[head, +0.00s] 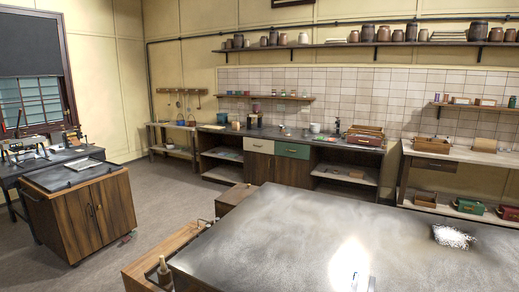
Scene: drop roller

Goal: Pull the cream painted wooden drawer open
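The cream painted wooden drawer (260,146) is in the long counter against the tiled back wall, just left of a green drawer (292,150). It looks shut, its front level with its neighbour's. A small dark mark, perhaps its handle, shows on the front. It is far across the room, beyond the large grey-topped table. Neither of my grippers is in view.
The large grey-topped table (300,225) fills the foreground. A wooden cabinet (85,210) stands at left, with open grey floor (165,185) between it and the counter. A side bench (460,155) stands at right.

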